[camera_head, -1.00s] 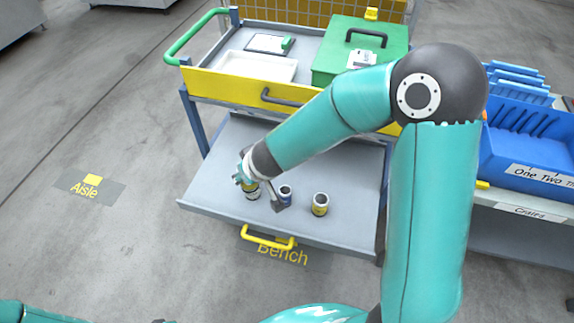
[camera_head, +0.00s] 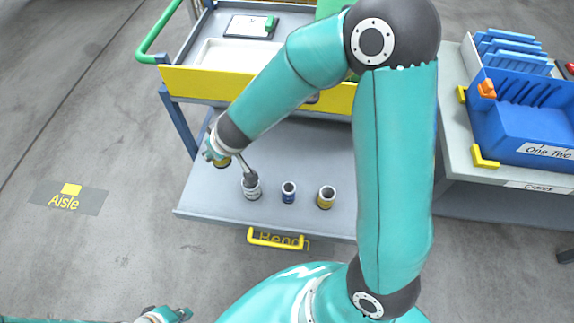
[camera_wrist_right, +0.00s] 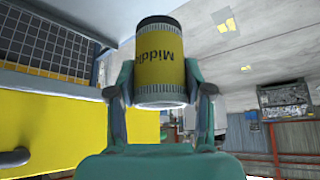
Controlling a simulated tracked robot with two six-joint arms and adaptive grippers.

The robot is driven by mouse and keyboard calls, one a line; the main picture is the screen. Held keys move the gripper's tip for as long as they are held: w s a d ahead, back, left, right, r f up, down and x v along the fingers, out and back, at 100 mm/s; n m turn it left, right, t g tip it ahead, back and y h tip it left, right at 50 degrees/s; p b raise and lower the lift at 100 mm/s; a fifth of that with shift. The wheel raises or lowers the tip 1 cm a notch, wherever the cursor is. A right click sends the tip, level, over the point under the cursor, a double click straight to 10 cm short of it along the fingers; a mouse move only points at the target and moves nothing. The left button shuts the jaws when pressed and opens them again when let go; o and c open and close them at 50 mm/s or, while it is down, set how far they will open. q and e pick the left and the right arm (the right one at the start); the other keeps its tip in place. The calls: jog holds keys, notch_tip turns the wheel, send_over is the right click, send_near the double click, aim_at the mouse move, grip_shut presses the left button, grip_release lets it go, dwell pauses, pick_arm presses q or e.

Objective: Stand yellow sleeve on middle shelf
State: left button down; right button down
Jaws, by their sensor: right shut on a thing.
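My right gripper (camera_head: 232,165) is shut on a yellow sleeve (camera_head: 222,162) over the left part of the pulled-out lower shelf (camera_head: 315,150). In the right wrist view the sleeve (camera_wrist_right: 162,65) sits between both fingers, with a dark rim and an upside-down label that seems to read "Middle". Whether it touches the shelf I cannot tell.
The cart's upper tray holds a white tray (camera_head: 226,56) and a clipboard (camera_head: 250,26). Its yellow front panel (camera_head: 190,82) overhangs the back of the lower shelf. A yellow handle (camera_head: 275,239) is at the shelf front. Blue crates (camera_head: 520,125) stand on a table at right.

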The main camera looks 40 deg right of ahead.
jog(key=shift+w+d+b, duration=0.3)
jog(key=shift+w, duration=0.05)
jog(key=w+d+f+m+g+h+b, duration=0.15)
jog(key=w+m+h+b, duration=0.25)
jog(key=w+m+b, duration=0.65)
jog(key=s+a+f+m+g+h+b, duration=0.25)
jog(key=s+a+b, duration=0.2)
jog(key=b, duration=0.45)
jog(key=shift+m, duration=0.3)
jog(key=shift+w+a+f+b, duration=0.15)
jog(key=shift+f+b, duration=0.8)
jog(key=shift+f, duration=3.95)
jog(key=shift+a+f+b, duration=0.1)
jog(key=shift+f+b, duration=0.8)
jog(key=shift+f, duration=4)
